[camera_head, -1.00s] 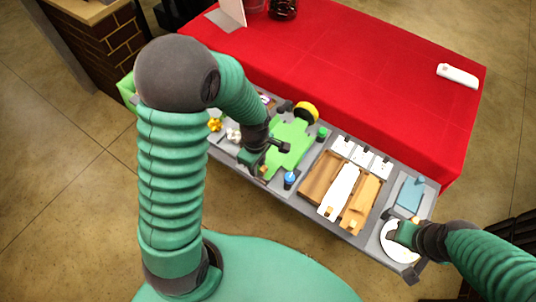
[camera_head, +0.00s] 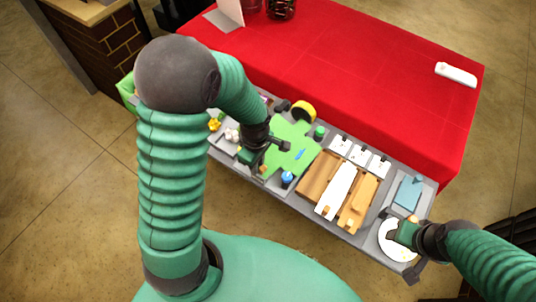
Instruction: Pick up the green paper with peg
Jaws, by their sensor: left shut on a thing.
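The bright green paper (camera_head: 304,148) lies over the middle-left part of the grey station, with a small blue mark showing on it. My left gripper (camera_head: 267,152) is at the paper's left edge, shut on the paper; its fingertips are partly hidden. The peg is too small to make out clearly. My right gripper (camera_head: 405,230) is over a white round plate (camera_head: 396,250) at the right end of the station. I cannot tell whether its jaws are open.
Brown and white sheets (camera_head: 335,193) lie in the middle, with white cards (camera_head: 358,155) behind them. A blue item (camera_head: 408,194) sits at the right. A blue-topped bottle (camera_head: 287,179) and a yellow roll (camera_head: 303,111) stand near the paper. A red-covered table (camera_head: 340,70) is behind.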

